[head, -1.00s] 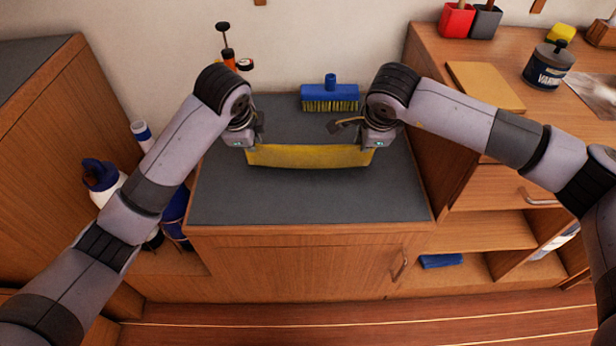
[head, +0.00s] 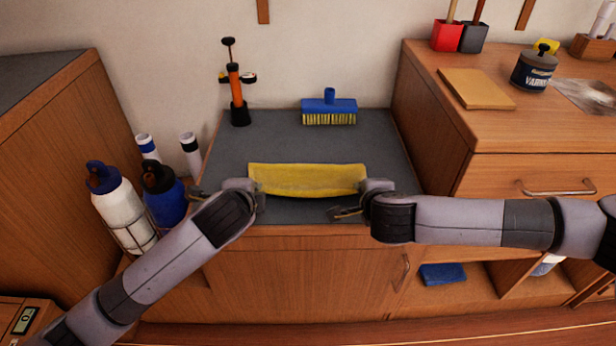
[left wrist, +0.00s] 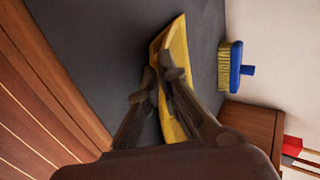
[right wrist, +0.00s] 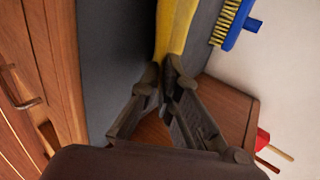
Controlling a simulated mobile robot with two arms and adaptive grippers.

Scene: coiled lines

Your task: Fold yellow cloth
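The yellow cloth (head: 307,180) is a narrow band stretched left to right near the front of the grey counter top (head: 300,145). My left gripper (head: 254,190) is at its left end, and my right gripper (head: 368,187) is at its right end. In the left wrist view the fingertips (left wrist: 163,76) are closed on the cloth (left wrist: 175,55). In the right wrist view the fingertips (right wrist: 161,76) are closed on the cloth's end (right wrist: 172,30). Whether the cloth's lower edge touches the counter I cannot tell.
A blue brush (head: 329,108) stands at the back of the counter, and an orange pump (head: 236,90) at back left. Bottles (head: 120,205) stand left of the counter. A taller wooden cabinet (head: 440,115) borders the right side. The counter between cloth and brush is clear.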

